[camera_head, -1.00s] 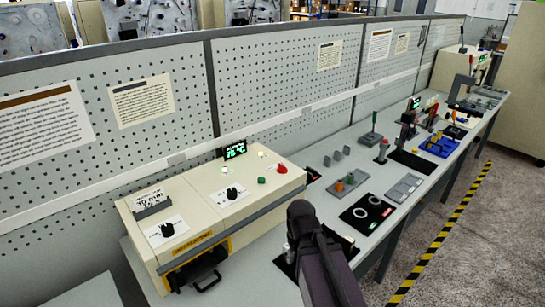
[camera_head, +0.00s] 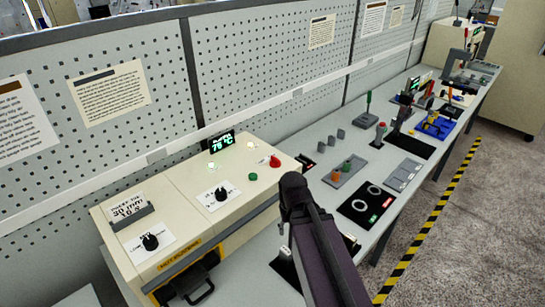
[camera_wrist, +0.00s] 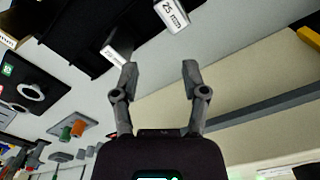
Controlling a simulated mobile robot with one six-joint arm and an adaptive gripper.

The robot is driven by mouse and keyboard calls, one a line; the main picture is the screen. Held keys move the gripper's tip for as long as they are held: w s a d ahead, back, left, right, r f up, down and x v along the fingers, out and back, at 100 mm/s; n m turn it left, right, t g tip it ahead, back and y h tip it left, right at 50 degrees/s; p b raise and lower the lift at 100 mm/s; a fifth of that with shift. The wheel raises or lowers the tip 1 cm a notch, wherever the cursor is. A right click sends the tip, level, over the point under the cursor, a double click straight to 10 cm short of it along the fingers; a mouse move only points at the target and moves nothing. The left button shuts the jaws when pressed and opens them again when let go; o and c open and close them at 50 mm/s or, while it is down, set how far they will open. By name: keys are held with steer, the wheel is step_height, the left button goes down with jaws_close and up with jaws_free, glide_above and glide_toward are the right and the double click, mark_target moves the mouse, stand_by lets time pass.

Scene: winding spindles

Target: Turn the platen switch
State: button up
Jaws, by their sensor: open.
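A cream machine box (camera_head: 192,237) stands at the near left of the bench, with two black rotary knobs on white plates. One knob (camera_head: 150,241) is at the front left, the other (camera_head: 221,194) nearer the middle. The plate lettering is too small to tell which is the platen switch. A green display (camera_head: 221,142) reads about 76 °C. My gripper (camera_wrist: 159,78) is open and empty in the wrist view, fingers spread over the grey bench. My dark arm shows right of the box in the head view; its fingers are hidden there. No knob is recognisable in the wrist view.
A red knob (camera_head: 275,161) and a green button (camera_head: 253,177) sit on the box top. Controls and levers line the bench rightward. A pegboard wall (camera_head: 260,80) stands behind.

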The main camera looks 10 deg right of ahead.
steer(key=shift+o, duration=0.6)
steer(key=shift+s+d, duration=0.1)
steer(key=shift+d, duration=0.05)
steer(key=o, duration=0.4)
steer(key=shift+o, duration=0.4)
steer(key=shift+w+r, duration=0.15)
steer(key=shift+w, duration=0.1)
step_height(320, 180, up, 21)
steer(key=m+p, duration=1.3)
steer(key=p, duration=0.9)
glide_above(276, 158)
steer(key=shift+w+r, duration=0.1)
steer(key=shift+r, duration=0.1)
steer(key=shift+f+b, duration=0.2)
steer(key=shift+b, duration=0.15)
step_height(276, 158, down, 13)
steer(key=b, duration=1.3)
steer(key=shift+f, duration=0.2)
